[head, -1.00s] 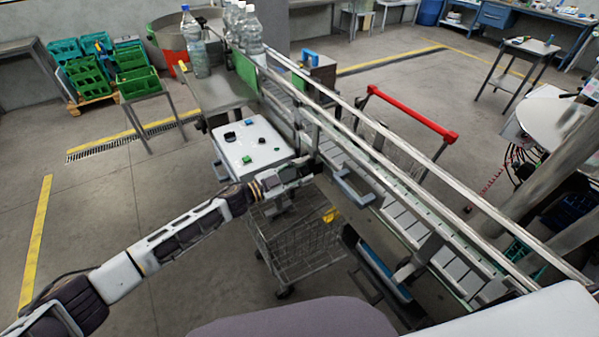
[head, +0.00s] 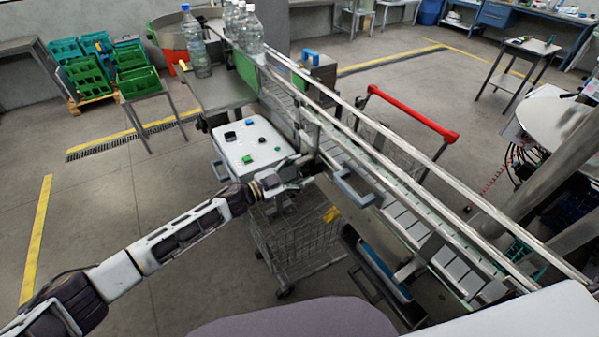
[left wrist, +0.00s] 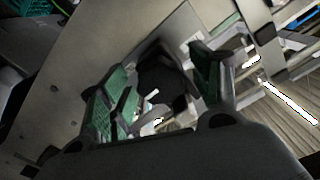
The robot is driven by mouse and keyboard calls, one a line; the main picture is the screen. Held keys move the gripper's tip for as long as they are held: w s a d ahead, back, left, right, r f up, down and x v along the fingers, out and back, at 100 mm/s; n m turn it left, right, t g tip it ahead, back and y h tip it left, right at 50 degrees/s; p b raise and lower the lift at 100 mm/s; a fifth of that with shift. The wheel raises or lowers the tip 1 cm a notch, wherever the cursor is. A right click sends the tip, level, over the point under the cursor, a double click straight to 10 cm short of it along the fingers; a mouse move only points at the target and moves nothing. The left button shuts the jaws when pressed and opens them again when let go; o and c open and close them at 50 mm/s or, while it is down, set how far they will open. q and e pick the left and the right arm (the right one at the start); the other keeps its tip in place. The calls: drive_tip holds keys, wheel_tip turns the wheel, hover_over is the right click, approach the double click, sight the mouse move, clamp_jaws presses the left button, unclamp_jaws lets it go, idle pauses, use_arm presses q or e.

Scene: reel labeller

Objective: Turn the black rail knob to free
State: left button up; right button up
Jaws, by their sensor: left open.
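The black rail knob (left wrist: 162,84) shows in the left wrist view as a dark, rounded shape in front of a grey metal plate. My left gripper (left wrist: 160,72) is open, with one green-padded finger on each side of the knob in that view. I cannot tell whether the fingers touch it or how the knob is turned. In the head view, my left gripper (head: 306,168) is at the near side of the conveyor rails (head: 385,160), by the white control box. The knob cannot be made out there. My right gripper is not in view.
The white control box (head: 266,155) with buttons stands just left of my left gripper. A wire cart (head: 295,245) is below it. Bottles (head: 248,32) stand at the conveyor's far end. A red-handled cart (head: 412,112) is behind the rails. Open floor lies at left.

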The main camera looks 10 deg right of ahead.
use_arm(q)
drive_tip(key=shift+a, duration=0.1)
drive_tip(key=v, duration=1.1)
drive_tip(key=shift+s+a, duration=0.15)
drive_tip(key=shift+a, duration=0.25)
idle(0.3)
drive_tip(key=shift+r, duration=0.1)
idle(0.4)
